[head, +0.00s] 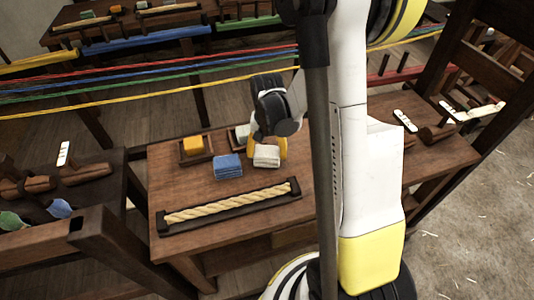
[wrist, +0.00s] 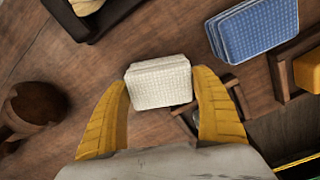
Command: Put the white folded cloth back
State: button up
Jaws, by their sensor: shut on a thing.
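The white folded cloth (head: 266,156) is at the tips of my gripper (head: 274,150), over the wooden table (head: 215,205). In the wrist view the white folded cloth (wrist: 160,84) sits between the two yellow fingers, and my gripper (wrist: 164,88) is shut on it. Whether the cloth touches the table or hangs just above it I cannot tell. A blue folded cloth (head: 228,167) lies just left of it; it also shows at the upper right of the wrist view (wrist: 254,30).
A yellow block (head: 193,146) sits in a small wooden holder. A pale greenish item (head: 242,132) stands behind, partly hidden by my gripper. A thick rope (head: 228,202) lies in a dark rack at the table's front. Coloured strands (head: 150,78) stretch behind the table.

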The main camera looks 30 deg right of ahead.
aim_at(267, 151)
jog(key=shift+f, duration=0.25)
jog(key=o, duration=1.3)
jog(key=shift+r, duration=0.1)
jog(key=shift+c, duration=0.2)
notch_tip(267, 151, up, 12)
jog(key=p, duration=0.5)
jog(key=s+a+r+n+t, duration=0.7)
jog(key=s+a+r, duration=0.3)
jog(key=a+r, duration=0.3)
jog(key=shift+s+a+r+n, duration=0.2)
jog(key=shift+s+r+n, duration=0.2)
jog(key=shift+r, duration=0.15)
